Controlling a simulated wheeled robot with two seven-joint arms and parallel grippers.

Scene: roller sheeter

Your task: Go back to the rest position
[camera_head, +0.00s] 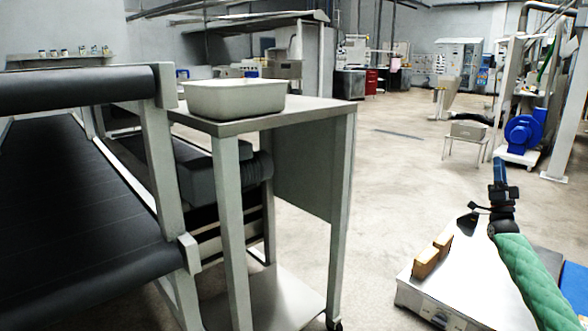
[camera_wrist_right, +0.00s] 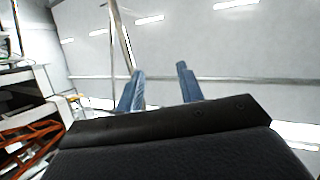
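My right gripper (camera_head: 499,168) is raised at the right of the head view, above the pale cabinet top and the open floor. Its arm has a green sleeve and comes in from the lower right. In the right wrist view its two blue fingers (camera_wrist_right: 158,72) stand apart with nothing between them, against the wall and ceiling. They touch nothing. My left gripper and arm are not in view.
The roller sheeter's dark belt (camera_head: 65,215) fills the left. Beside it a metal table (camera_head: 310,108) bears a pale bin (camera_head: 235,98). The floor between is clear.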

